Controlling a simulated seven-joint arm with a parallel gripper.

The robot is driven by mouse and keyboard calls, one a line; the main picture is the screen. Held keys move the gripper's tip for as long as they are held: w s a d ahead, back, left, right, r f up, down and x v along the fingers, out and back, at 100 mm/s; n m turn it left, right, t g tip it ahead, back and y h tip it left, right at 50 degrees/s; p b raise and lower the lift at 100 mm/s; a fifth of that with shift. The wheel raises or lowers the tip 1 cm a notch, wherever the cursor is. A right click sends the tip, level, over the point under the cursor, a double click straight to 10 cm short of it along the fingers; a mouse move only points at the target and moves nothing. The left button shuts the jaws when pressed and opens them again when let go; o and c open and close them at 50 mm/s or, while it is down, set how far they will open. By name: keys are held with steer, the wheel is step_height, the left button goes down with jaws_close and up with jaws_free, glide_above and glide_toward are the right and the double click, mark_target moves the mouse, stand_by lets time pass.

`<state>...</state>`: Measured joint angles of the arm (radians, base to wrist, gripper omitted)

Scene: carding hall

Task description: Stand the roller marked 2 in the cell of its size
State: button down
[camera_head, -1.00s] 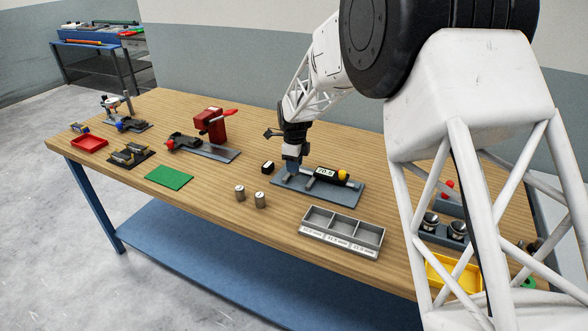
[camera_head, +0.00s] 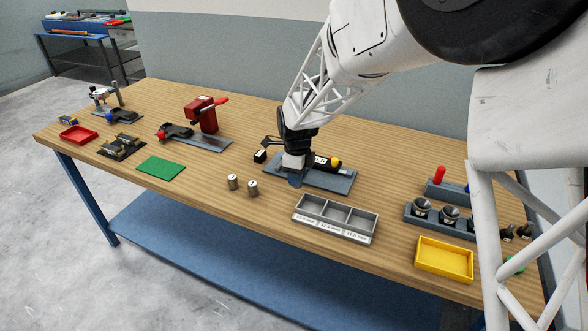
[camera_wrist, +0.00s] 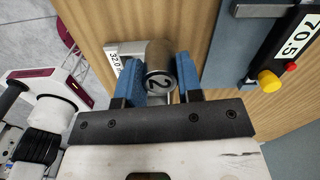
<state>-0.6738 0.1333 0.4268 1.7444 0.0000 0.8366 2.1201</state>
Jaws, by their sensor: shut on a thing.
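My gripper (camera_head: 295,181) is shut on the roller marked 2. In the wrist view, the metal roller (camera_wrist: 160,72) sits between the two blue fingers, its end with the 2 facing the camera. In the head view, the fingers hide the roller, and they are at the front left of the grey gauge plate (camera_head: 335,184). The grey tray (camera_head: 325,231) with three cells stands to the right and nearer the front edge. No roller shows in its cells. Its front labels are too small to read surely. Two other metal rollers (camera_head: 233,182) (camera_head: 253,188) stand upright on the table left of the tray.
The gauge's display (camera_wrist: 300,36) reads 70.5, with yellow and red buttons. A yellow tray (camera_head: 445,260) and a cup rack (camera_head: 410,216) are at right. A green mat (camera_head: 161,167) lies left.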

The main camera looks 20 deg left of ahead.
steer(key=shift+s+d+r, duration=0.1)
steer(key=shift+s+d, duration=0.4)
steer(key=shift+s, duration=0.15)
steer(key=shift+d, duration=0.1)
stand_by(0.3)
steer(key=shift+s+d+n, duration=0.4)
steer(key=shift+d+n, duration=0.2)
steer(key=shift+d, duration=0.05)
steer(key=s+d+n, duration=0.2)
steer(key=d, duration=0.1)
steer(key=s+d+n, duration=0.2)
steer(key=d+n, duration=0.1)
steer(key=s+d+n, duration=0.2)
steer(key=d+n, duration=0.1)
steer(key=shift+s+d+r, duration=0.15)
steer(key=shift+d+r, duration=0.1)
steer(key=shift+d, duration=0.05)
steer(key=s+d+f+n, duration=0.1)
steer(key=s+d+n, duration=0.7)
steer(key=d+n, duration=0.1)
steer(key=shift+d, duration=0.25)
steer(key=shift+w+a+f, duration=0.25)
steer(key=shift+w+a, duration=1)
steer(key=shift+w, duration=0.95)
steer(key=shift+w+a+f, duration=0.2)
steer(key=shift+w+a, duration=1.1)
steer(key=shift+w, duration=0.85)
steer(key=shift+w+a+f, duration=0.25)
steer(key=shift+w+a, duration=1)
steer(key=shift+w, duration=0.95)
